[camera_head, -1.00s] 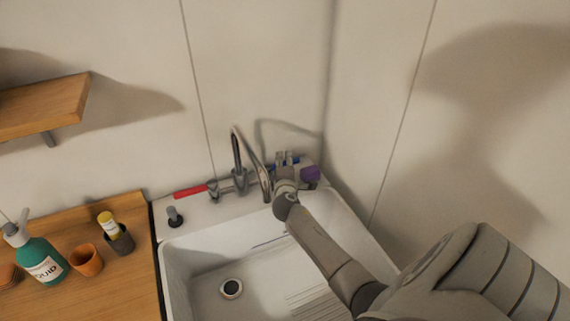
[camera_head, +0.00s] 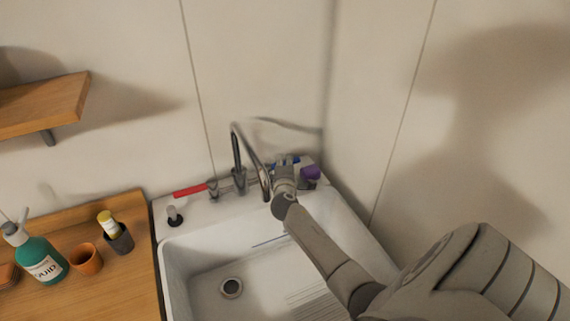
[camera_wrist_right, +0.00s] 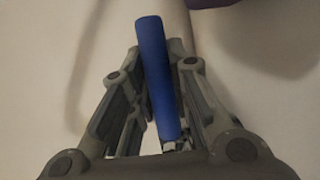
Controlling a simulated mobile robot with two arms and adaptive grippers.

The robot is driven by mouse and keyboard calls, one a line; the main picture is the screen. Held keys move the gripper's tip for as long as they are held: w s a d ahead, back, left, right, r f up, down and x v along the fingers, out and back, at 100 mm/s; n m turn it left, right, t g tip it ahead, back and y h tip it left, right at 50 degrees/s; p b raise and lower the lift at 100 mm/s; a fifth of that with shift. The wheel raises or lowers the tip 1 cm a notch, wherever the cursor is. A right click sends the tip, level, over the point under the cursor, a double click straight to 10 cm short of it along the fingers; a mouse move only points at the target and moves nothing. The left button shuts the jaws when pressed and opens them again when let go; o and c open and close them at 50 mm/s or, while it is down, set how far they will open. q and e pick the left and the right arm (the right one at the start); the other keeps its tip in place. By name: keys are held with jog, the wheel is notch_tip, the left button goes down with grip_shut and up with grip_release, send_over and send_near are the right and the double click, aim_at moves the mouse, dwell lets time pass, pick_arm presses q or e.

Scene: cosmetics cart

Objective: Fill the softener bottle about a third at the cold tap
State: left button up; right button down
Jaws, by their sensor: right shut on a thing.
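The blue cold tap handle (camera_head: 287,160) is at the right end of the chrome tap (camera_head: 239,181) behind the sink. My right gripper (camera_head: 284,173) is at this handle, right of the spout, partly covering it. In the right wrist view, the blue handle (camera_wrist_right: 157,75) runs between the fingers, and the gripper is shut on it. A purple object (camera_head: 310,173) stands just right of the gripper on the back ledge. I cannot tell whether it is the softener bottle. I see no bottle under the spout and no water stream. My left gripper is out of view.
A red handle (camera_head: 190,191) is left of the spout. A green pump bottle (camera_head: 41,261) and an orange cup (camera_head: 86,259) stand on the wooden counter. The wall is close on the right.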

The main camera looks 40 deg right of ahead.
jog(key=m+g+h+b, duration=0.1)
jog(key=s+m+g+h+b, duration=0.1)
jog(key=b, duration=0.1)
jog(key=a+m+g+h+b, duration=0.1)
jog(key=shift+s+a+f+m+g+b, duration=0.1)
jog(key=shift+s+f+m+g+b, duration=0.2)
jog(key=shift+s+g, duration=0.1)
jog(key=shift+s+a+r+m+g+h+b, duration=0.15)
jog(key=shift+m+g+h+b, duration=0.1)
jog(key=shift+m+g+b, duration=0.2)
jog(key=shift+s+a+m+g+h+b, duration=0.1)
jog(key=shift+s+m+g+h+b, duration=0.1)
jog(key=shift+m+g+b, duration=0.3)
jog(key=shift+s+a+r+m+g+h+b, duration=0.15)
jog(key=shift+m+g+h+b, duration=0.15)
jog(key=shift+g, duration=0.25)
jog(key=c, duration=1.3)
grip_release()
jog(key=v, duration=1.2)
